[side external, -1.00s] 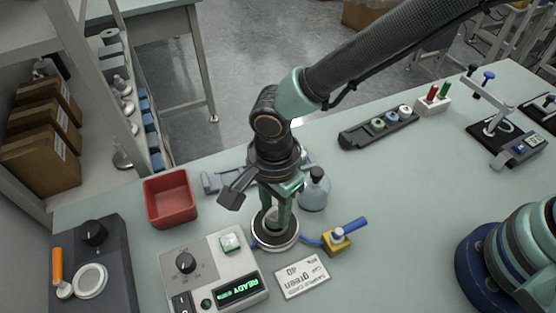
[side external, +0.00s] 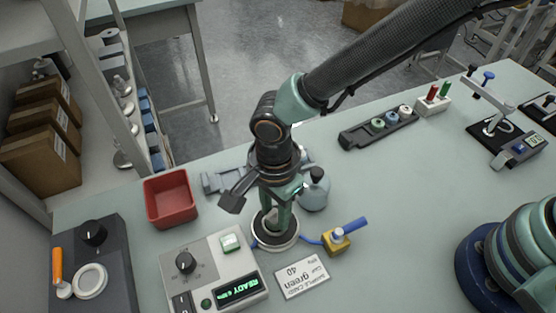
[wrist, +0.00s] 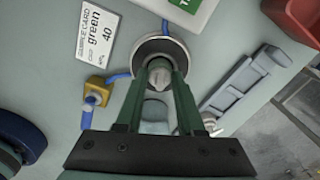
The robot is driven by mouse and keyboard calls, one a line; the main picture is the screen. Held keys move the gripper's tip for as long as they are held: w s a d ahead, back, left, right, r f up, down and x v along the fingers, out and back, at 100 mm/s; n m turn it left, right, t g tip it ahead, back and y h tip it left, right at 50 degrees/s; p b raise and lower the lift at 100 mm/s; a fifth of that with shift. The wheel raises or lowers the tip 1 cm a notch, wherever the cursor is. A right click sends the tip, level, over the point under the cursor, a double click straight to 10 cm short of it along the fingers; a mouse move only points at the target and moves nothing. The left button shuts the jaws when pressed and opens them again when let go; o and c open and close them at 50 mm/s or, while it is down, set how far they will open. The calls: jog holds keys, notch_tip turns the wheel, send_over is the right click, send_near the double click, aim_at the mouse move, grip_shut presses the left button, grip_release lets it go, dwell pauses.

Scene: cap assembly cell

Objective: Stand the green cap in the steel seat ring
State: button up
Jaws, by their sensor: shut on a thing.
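The steel seat ring (side external: 275,246) stands at the front middle of the bench, beside the control box; its rim also shows in the wrist view (wrist: 160,39). My gripper (side external: 274,226) points down over the ring, its fingertips at the ring's opening. In the wrist view my gripper (wrist: 160,78) is shut on a small cap (wrist: 160,73) with a pale top. The fingers hide most of the cap's side, so its colour is hard to tell. The cap is upright or nearly so, over the ring's middle. I cannot tell whether it touches the seat.
A control box (side external: 215,270) reads READY. A sample card (side external: 302,276) says green 40. A red bin (side external: 170,199) is left. A dark rack (side external: 360,136) holds several caps.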

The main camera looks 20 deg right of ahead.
jog(key=shift+f, duration=0.15)
jog(key=o, duration=0.9)
jog(key=shift+r, duration=3.55)
jog(key=w+d+r+n+t, duration=0.1)
jog(key=w+d+r+n, duration=0.2)
jog(key=w+d+r, duration=0.4)
jog(key=s+d+r+n+t, duration=0.1)
jog(key=d+r+n, duration=0.1)
jog(key=d, duration=0.6)
jog(key=s+d+r+n+t, duration=0.2)
jog(key=d+n, duration=0.3)
jog(key=d, duration=0.4)
jog(key=s+d+r+n+t, duration=0.1)
jog(key=s+d+r+n, duration=0.1)
jog(key=d, duration=0.7)
jog(key=shift+s+r+n+t, duration=0.3)
jog(key=shift+r+n, duration=0.3)
jog(key=shift+n, duration=0.4)
